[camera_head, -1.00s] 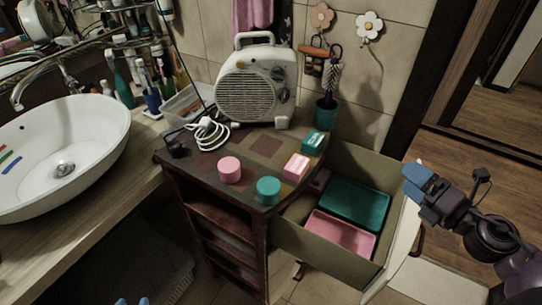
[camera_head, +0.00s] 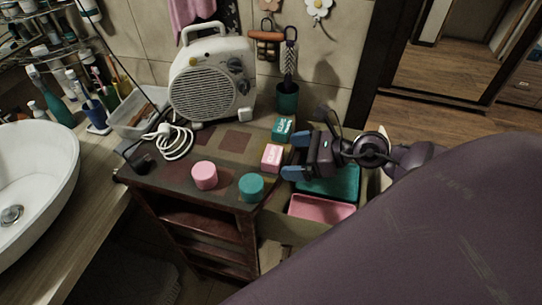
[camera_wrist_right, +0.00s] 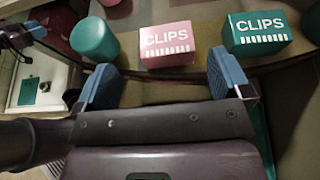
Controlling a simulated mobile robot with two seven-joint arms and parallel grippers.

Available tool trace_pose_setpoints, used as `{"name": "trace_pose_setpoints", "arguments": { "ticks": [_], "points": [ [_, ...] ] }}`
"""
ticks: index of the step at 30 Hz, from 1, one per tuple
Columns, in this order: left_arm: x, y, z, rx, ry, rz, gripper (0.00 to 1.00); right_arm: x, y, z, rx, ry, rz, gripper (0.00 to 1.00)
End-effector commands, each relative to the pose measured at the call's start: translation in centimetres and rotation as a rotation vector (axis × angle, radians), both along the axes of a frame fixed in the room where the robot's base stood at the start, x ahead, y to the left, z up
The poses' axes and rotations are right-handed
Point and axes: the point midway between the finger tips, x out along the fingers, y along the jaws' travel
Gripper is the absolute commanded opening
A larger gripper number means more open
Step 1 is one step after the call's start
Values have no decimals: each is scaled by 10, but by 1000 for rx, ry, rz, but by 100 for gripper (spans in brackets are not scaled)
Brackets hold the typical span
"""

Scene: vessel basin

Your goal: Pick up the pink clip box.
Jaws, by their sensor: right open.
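The pink clip box (camera_head: 272,157) lies near the right edge of the small dark cabinet top. In the right wrist view the pink clip box (camera_wrist_right: 167,44) shows the word CLIPS, just beyond and between my fingertips. My right gripper (camera_head: 292,156) is open and empty, close to the box on its right side. In the right wrist view its blue fingers (camera_wrist_right: 160,72) are spread apart and do not visibly touch the box.
A teal clip box (camera_head: 283,130) stands behind the pink one. A teal round container (camera_head: 251,187) and a pink one (camera_head: 204,175) are on the cabinet top. A fan heater (camera_head: 212,80) stands at the back. Teal and pink trays (camera_head: 322,208) lie in the open drawer below my gripper.

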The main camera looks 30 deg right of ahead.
Motion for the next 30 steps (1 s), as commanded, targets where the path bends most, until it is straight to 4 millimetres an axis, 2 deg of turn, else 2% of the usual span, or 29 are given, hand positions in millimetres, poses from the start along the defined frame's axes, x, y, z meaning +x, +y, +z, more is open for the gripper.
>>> {"name": "trace_pose_setpoints", "arguments": {
  "ticks": [10,19,30],
  "points": [
    [-6,2,2,1,10,4,43,18,14,-7,2,0,-1,96],
    [-3,2,10,3,3,2,43,48,32,-18,5,0,-2,96],
    [2,1,13,3,-6,0,43,54,38,-23,1,3,-1,96]
  ]
}}
